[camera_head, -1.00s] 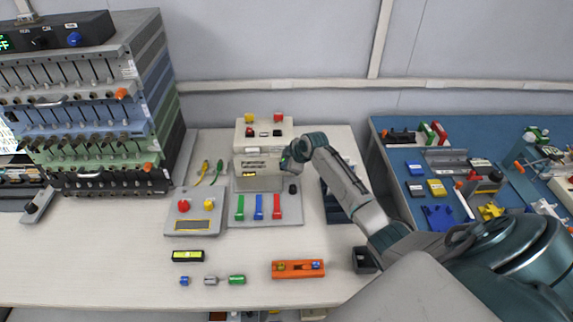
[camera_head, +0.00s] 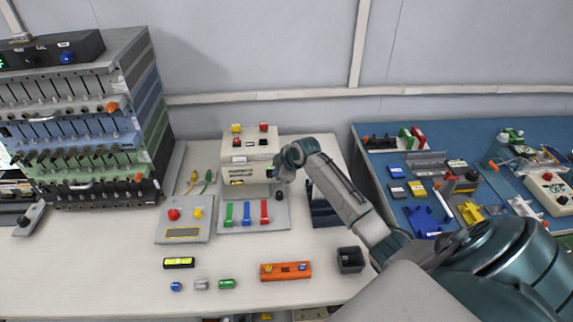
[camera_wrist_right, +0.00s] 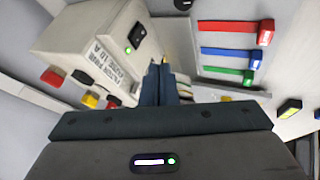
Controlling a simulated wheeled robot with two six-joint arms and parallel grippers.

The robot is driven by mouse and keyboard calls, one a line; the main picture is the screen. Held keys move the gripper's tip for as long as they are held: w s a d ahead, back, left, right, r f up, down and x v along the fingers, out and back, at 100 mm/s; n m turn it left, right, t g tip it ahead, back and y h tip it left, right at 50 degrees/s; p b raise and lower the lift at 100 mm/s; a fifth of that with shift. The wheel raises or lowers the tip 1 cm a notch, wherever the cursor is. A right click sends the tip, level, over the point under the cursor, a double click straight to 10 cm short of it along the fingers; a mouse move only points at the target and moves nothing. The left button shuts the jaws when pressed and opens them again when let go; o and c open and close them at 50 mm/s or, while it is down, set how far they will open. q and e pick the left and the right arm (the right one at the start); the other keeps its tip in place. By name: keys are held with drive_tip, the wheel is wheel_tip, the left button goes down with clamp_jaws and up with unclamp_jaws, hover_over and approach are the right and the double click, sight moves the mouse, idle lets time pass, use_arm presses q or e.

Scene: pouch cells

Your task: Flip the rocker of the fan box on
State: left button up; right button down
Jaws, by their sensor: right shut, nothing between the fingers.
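The fan box is a beige box (camera_head: 232,155) at the back of the white table, with red and yellow knobs on top. It fills the upper left of the right wrist view (camera_wrist_right: 90,40). There, a black rocker (camera_wrist_right: 139,35) sits on one face, with a small lit green lamp (camera_wrist_right: 128,50) beside it. I cannot tell which way the rocker is tilted. My right gripper (camera_wrist_right: 160,65) is shut and empty, its fingertips close to that face, apart from the rocker. In the head view the right gripper (camera_head: 277,170) is at the box's right side. My left gripper is not in view.
A panel with green, blue and red levers (camera_head: 275,219) stands in front of the box. A red-and-yellow button panel (camera_head: 184,233) is to its left. An orange block (camera_head: 285,271) and a dark bin (camera_head: 350,260) lie nearer. A tall rack (camera_head: 140,100) stands left.

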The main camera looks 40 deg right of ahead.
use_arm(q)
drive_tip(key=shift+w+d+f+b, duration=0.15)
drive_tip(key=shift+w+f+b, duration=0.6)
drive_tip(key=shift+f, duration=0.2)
use_arm(e)
drive_tip(key=r, duration=0.1)
drive_tip(key=s+d+r, duration=0.1)
drive_tip(key=r, duration=0.1)
drive_tip(key=s+r, duration=0.1)
drive_tip(key=r, duration=0.1)
drive_tip(key=shift+d, duration=0.25)
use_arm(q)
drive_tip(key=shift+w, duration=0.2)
